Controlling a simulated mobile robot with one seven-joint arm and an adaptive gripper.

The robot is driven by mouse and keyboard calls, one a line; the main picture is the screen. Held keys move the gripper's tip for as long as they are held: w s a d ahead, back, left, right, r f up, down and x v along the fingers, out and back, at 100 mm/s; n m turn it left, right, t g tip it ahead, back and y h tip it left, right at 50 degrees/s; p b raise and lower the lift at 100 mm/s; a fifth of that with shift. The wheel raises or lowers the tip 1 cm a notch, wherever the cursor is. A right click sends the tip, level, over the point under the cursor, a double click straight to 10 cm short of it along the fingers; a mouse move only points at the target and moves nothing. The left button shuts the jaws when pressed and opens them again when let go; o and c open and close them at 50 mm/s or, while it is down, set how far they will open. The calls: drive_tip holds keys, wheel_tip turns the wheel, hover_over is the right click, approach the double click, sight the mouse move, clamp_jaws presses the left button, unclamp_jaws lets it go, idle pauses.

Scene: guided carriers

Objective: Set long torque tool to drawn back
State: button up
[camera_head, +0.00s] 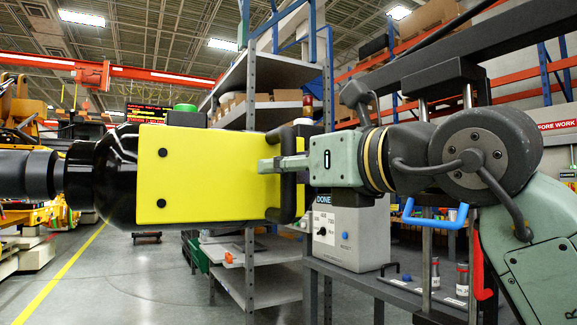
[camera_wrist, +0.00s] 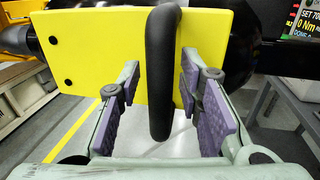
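The long torque tool (camera_head: 205,175) spans the left half of the head view. It has a black body, a yellow side plate and a black bar handle (camera_head: 288,200) at its right end. In the wrist view the yellow plate (camera_wrist: 95,40) fills the upper part, and the handle (camera_wrist: 160,70) stands upright in the middle. My gripper (camera_wrist: 163,88) is open, with one purple-padded finger on each side of the handle and gaps between. In the head view my gripper (camera_head: 267,165) reaches the handle from the right, its fingertips in front of the yellow plate.
A grey bench (camera_head: 345,278) stands below my arm, with a control box (camera_head: 345,235) marked DONE on it. A blue handle (camera_head: 435,217) and a red one (camera_head: 480,275) are at its right. Grey shelving (camera_head: 262,75) stands behind the tool. Open floor lies at lower left.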

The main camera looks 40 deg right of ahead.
clamp_jaws()
idle(0.6)
